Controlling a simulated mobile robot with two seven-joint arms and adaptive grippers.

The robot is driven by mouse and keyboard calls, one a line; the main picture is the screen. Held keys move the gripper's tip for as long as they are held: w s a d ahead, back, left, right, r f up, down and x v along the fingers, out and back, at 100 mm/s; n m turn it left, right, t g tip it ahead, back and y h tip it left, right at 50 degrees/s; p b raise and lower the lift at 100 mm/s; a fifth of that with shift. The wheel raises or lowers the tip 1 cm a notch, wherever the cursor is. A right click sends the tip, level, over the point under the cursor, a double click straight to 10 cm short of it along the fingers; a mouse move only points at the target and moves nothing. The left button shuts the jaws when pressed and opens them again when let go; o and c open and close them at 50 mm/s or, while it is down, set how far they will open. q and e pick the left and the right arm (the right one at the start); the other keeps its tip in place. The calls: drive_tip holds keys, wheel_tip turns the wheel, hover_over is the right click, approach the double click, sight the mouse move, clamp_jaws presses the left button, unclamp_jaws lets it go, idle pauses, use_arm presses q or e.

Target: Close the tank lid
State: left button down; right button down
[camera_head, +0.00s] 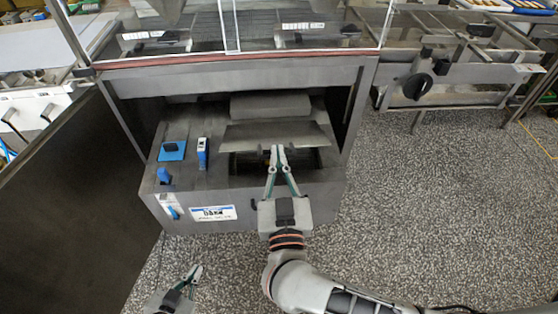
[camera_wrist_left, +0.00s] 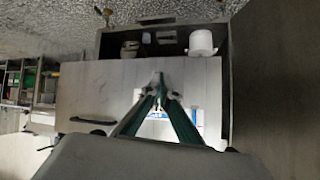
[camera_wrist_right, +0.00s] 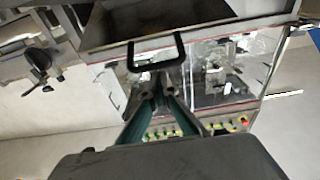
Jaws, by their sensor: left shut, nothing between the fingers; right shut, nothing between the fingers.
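The grey tank (camera_head: 270,198) stands low under the machine, with a label (camera_head: 213,213) on its front. Its lid (camera_head: 275,134) looks like a tilted grey plate raised over a dark opening (camera_head: 314,160). My right gripper (camera_head: 277,150) is shut and empty, with its tips at the opening, overlapping the lid's lower edge in the picture. In the right wrist view a black handle (camera_wrist_right: 155,42) appears just beyond the tips (camera_wrist_right: 158,83); contact is unclear. My left gripper (camera_head: 194,273) is shut and empty, low in front of the tank. It also shows in the left wrist view (camera_wrist_left: 157,86).
Blue controls (camera_head: 172,151) sit on the tank's left top. The machine frame (camera_head: 235,75) with clear panels overhangs it. A dark panel (camera_head: 65,205) stands at left. The speckled floor (camera_head: 450,200) at right is clear. The left wrist view shows a pale panel (camera_wrist_left: 95,88).

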use_arm(q)
drive_tip(key=shift+w+a, duration=0.1)
drive_tip(key=shift+w, duration=0.05)
use_arm(e)
drive_tip(key=shift+s+f, duration=0.2)
drive_tip(key=shift+f, duration=0.65)
use_arm(q)
drive_tip(key=shift+r, duration=0.15)
